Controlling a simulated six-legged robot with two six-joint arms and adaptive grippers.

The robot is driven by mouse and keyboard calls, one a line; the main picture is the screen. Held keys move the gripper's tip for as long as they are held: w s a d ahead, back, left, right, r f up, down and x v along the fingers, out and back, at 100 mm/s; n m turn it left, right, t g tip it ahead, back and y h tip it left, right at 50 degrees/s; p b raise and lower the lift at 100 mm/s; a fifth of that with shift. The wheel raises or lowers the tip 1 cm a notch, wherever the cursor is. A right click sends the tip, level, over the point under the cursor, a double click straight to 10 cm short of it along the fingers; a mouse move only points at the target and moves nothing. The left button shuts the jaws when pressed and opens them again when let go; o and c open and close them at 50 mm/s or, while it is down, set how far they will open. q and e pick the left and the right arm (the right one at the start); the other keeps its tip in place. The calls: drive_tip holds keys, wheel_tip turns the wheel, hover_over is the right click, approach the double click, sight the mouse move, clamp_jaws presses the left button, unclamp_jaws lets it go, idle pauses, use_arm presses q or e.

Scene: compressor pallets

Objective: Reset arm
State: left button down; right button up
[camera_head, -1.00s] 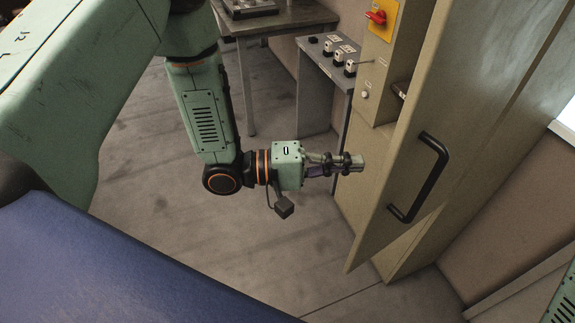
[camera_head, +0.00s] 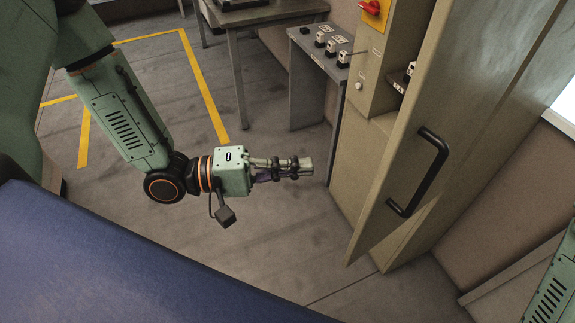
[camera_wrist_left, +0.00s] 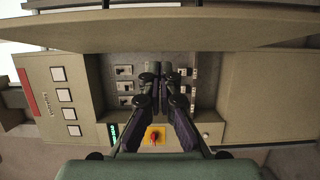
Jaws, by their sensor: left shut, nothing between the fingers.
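My left gripper (camera_head: 306,167) is shut and empty in the head view. It points right toward the beige cabinet (camera_head: 352,150), with a visible gap before it. In the left wrist view the closed fingers (camera_wrist_left: 165,72) stand in front of the cabinet interior. My left arm comes in from the upper left and is clear of the cabinet. Of my right arm only a green link shows at the lower right edge of the head view; its gripper is out of view.
The cabinet door (camera_head: 455,110), with a black handle (camera_head: 420,175), stands open to the right of my left gripper. A small shelf with fuse-like parts (camera_head: 331,47) and a table (camera_head: 270,14) stand behind. A yellow line (camera_head: 204,85) marks the open floor at left.

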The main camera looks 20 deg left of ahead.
use_arm(q)
drive_tip(key=s+a+f+m+g+y+b, duration=0.1)
drive_tip(key=a+f+y+b, duration=0.3)
drive_tip(key=f, duration=0.6)
drive_tip(key=s+a+f+m+y+b, duration=0.1)
drive_tip(key=a+f+m+y, duration=0.1)
drive_tip(key=f+y, duration=0.6)
drive_tip(key=s+a+f+m+g+y+b, duration=0.1)
drive_tip(key=s+f+g+y+b, duration=0.1)
drive_tip(key=s+f+b, duration=0.5)
drive_tip(key=s+a+f+m+g+y+b, duration=0.1)
drive_tip(key=s+f+g+b, duration=0.4)
drive_tip(key=s+f, duration=0.7)
wheel_tip(320, 180, down, 5)
drive_tip(key=shift+s+a+f+y+b, duration=0.15)
drive_tip(key=shift+s+a+y+b, duration=0.25)
drive_tip(key=shift+a+b, duration=0.6)
